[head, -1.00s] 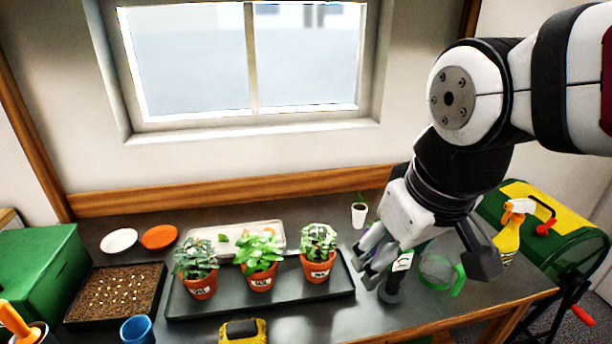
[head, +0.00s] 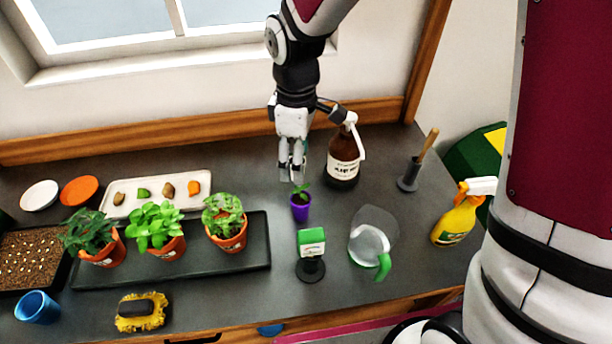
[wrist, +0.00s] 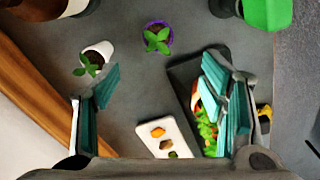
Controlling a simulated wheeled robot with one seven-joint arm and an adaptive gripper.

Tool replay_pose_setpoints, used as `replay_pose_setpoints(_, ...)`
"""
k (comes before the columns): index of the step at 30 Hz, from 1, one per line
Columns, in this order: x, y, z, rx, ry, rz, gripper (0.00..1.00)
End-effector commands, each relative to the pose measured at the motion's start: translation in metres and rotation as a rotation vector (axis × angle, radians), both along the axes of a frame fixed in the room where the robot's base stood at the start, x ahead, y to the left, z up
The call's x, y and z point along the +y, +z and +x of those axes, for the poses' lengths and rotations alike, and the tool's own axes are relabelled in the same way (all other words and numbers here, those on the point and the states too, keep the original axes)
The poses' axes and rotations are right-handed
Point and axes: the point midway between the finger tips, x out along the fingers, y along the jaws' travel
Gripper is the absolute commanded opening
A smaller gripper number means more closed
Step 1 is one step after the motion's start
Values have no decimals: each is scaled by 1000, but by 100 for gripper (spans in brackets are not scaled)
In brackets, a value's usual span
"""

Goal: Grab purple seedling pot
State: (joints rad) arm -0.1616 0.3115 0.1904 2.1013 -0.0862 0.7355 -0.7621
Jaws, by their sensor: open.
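The purple seedling pot (head: 300,210) is small and holds a green seedling. It stands on the grey bench, left of the brown bottle and behind the green-topped device. It also shows at the top middle of the wrist view (wrist: 166,28). My gripper (head: 292,176) points down just behind and above the pot in the head view. In the wrist view its teal finger pads (wrist: 160,82) are spread wide with nothing between them. A white seedling pot (wrist: 102,50) stands near the left finger in the wrist view; I cannot make it out in the head view.
A brown pump bottle (head: 343,160) stands close right of my gripper. The green-topped device (head: 311,262), clear jug (head: 370,240) and yellow spray bottle (head: 455,222) stand nearer or further right. A black tray (head: 255,252) with terracotta pots lies left. Bare bench separates it from the purple pot.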

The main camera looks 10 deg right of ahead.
Motion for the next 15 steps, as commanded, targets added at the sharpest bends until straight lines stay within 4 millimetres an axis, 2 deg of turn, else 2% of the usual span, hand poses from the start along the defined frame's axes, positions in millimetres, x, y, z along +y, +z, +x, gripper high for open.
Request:
replay_pose_setpoints(9, -1, -56, -2, 5, -1, -1, 65)
replay_pose_setpoints(15, -1, -79, -1, 2, -2, -1, 65)
